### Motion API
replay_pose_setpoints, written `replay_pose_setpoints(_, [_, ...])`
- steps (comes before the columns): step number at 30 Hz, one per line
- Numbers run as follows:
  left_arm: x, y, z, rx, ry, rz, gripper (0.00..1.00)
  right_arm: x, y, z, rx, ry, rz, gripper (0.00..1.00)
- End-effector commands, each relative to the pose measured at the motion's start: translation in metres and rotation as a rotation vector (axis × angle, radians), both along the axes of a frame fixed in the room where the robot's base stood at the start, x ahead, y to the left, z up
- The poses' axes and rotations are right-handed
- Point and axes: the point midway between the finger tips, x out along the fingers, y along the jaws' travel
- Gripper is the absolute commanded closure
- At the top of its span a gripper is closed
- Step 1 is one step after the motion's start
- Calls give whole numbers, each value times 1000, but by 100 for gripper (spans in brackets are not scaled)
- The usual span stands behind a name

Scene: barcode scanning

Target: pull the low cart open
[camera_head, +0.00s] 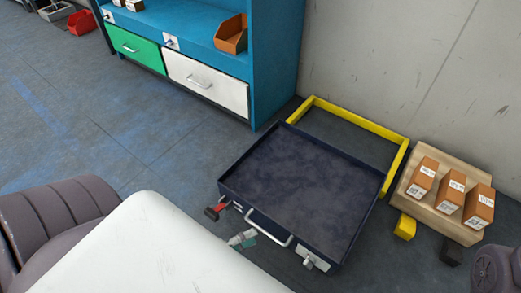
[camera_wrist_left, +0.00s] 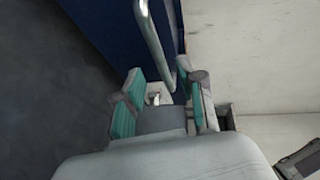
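The low cart (camera_head: 300,185) is a dark blue, shallow open tray, empty, in the middle of the head view. Its far part lies within the yellow floor frame (camera_head: 360,118), with bare floor showing behind it. A silver bar handle (camera_head: 270,229) is on its near side; the bar also shows in the left wrist view (camera_wrist_left: 152,38). My left gripper (camera_head: 243,238) is just in front of the handle's left part. In the left wrist view its teal-padded fingers (camera_wrist_left: 160,102) are apart, with the bar's end close to the right finger. Whether they touch is unclear. My right gripper is not in view.
A blue cabinet (camera_head: 275,60) with green and white drawers stands at the back left. A wooden pallet (camera_head: 415,205) with orange-brown boxes (camera_head: 451,192) is close to the cart's right, beside a wall. Grey floor (camera_head: 150,150) is clear to the cart's left.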

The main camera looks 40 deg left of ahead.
Motion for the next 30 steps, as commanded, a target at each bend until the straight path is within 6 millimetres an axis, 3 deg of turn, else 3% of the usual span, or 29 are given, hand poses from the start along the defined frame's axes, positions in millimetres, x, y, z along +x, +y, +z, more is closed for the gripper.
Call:
replay_pose_setpoints(6, [-40,18,8,1,2,1,61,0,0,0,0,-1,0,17])
replay_pose_setpoints(12, [-57,26,11,1,1,1,61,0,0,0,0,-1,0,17])
replay_pose_setpoints(30, [-59,27,12,0,0,1,61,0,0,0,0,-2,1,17])
